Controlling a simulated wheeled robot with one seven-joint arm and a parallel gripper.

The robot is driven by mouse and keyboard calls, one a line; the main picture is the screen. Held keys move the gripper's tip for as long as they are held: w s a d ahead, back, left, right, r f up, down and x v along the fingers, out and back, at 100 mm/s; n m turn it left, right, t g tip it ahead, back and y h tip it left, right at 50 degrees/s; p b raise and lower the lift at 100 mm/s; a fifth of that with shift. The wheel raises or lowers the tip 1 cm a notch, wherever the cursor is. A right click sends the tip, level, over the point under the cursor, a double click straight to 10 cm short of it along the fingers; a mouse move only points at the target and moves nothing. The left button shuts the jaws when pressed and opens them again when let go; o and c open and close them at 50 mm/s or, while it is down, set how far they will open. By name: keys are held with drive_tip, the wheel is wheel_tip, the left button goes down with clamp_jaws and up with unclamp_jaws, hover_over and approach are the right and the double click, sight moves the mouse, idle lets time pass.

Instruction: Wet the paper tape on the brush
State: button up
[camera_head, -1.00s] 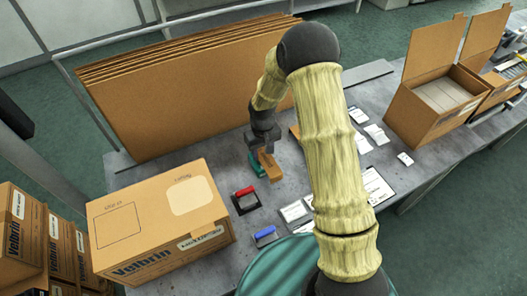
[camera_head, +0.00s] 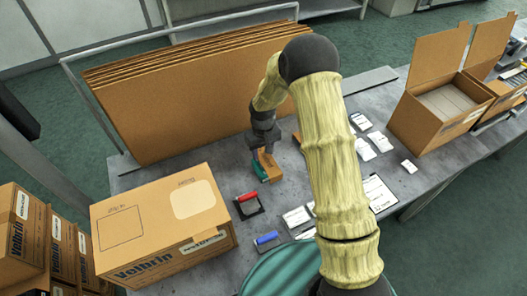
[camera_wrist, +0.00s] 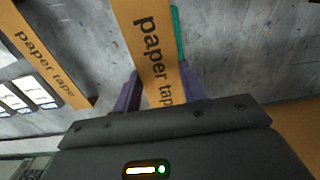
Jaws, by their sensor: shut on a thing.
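The brown paper tape (camera_head: 272,170) carries black "paper tape" print and shows large in the wrist view (camera_wrist: 148,38). My gripper (camera_wrist: 160,92) is shut on it, one purple finger on each side. In the head view my gripper (camera_head: 264,146) is low over the bench, beside the cardboard sheets. A green thing (camera_head: 259,172) is right beside the tape; its edge also shows in the wrist view (camera_wrist: 178,35). It may be the brush's holder, but no bristles show. I cannot tell whether the tape touches it. A second brown strip printed "paper tape" (camera_wrist: 45,62) lies left in the wrist view.
A closed Velbrin box (camera_head: 140,240) stands front left on the grey bench. Upright cardboard sheets (camera_head: 185,105) stand behind. A red-handled tool (camera_head: 247,198), a blue-handled tool (camera_head: 267,239) and white packets (camera_head: 297,216) lie nearby. An open box (camera_head: 430,115) is at the right.

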sight(270, 166)
drive_tip(key=shift+w+a, duration=0.25)
drive_tip(key=shift+w, duration=0.3)
drive_tip(key=shift+w+a, duration=0.25)
drive_tip(key=shift+w, duration=0.25)
drive_tip(key=shift+s+d, duration=0.1)
drive_tip(key=shift+s, duration=0.05)
drive_tip(key=shift+s+d, duration=0.25)
drive_tip(key=shift+s, duration=0.3)
drive_tip(key=shift+s+d, duration=0.2)
drive_tip(key=shift+s, duration=0.35)
drive_tip(key=shift+s+d, duration=0.3)
drive_tip(key=shift+s, duration=0.35)
drive_tip(key=shift+s+d, duration=0.25)
drive_tip(key=shift+s, duration=0.35)
drive_tip(key=shift+s+d, duration=0.25)
drive_tip(key=shift+s, duration=0.4)
drive_tip(key=shift+s+d, duration=0.25)
drive_tip(key=shift+s, duration=0.35)
drive_tip(key=shift+w, duration=0.15)
drive_tip(key=shift+w+a, duration=0.35)
drive_tip(key=shift+w, duration=0.4)
drive_tip(key=shift+w+a, duration=0.35)
drive_tip(key=shift+w, duration=0.4)
